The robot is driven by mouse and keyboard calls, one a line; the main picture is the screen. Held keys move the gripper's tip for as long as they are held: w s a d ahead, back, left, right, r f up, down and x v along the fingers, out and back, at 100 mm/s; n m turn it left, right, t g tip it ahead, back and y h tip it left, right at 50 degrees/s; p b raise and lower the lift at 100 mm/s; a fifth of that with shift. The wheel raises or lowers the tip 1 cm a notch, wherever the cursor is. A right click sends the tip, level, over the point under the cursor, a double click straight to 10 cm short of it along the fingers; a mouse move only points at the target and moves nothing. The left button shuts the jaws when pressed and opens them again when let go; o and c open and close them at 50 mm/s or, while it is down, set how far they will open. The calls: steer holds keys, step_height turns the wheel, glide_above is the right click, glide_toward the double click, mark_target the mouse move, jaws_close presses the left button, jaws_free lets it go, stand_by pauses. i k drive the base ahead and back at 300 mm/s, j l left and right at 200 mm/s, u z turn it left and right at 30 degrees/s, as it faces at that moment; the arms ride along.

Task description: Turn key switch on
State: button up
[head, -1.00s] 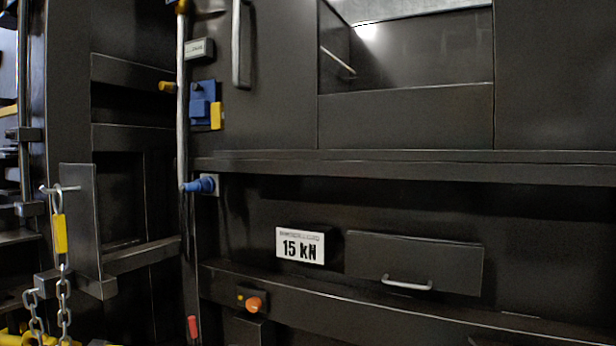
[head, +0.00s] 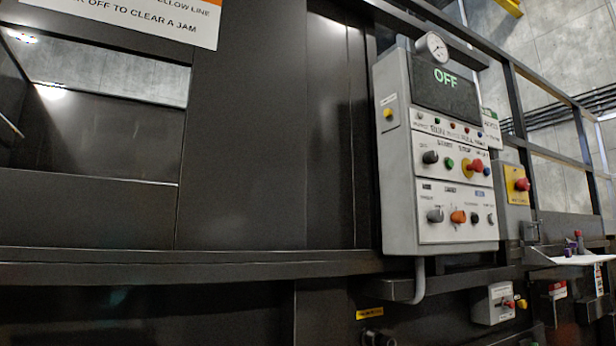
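A grey control box (head: 396,210) is mounted on the dark machine at the right of the head view. Its display (head: 446,87) reads OFF in green. The upper row has a dark selector knob (head: 430,157), a green button (head: 449,163) and a red mushroom button (head: 474,166) on yellow. The lower row has a grey knob (head: 435,215), an orange knob (head: 458,217) and small dark controls (head: 475,218). The labels are too blurred to tell which control is the key switch. My gripper is not in view.
A round gauge (head: 432,47) tops the box. A second red button (head: 519,184) on yellow sits to its right. A small shelf (head: 575,258) with objects juts out at far right. A grey conduit (head: 419,283) and small box (head: 492,304) are below.

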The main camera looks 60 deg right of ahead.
mark_target(430, 157)
steer(key=z, duration=3.1)
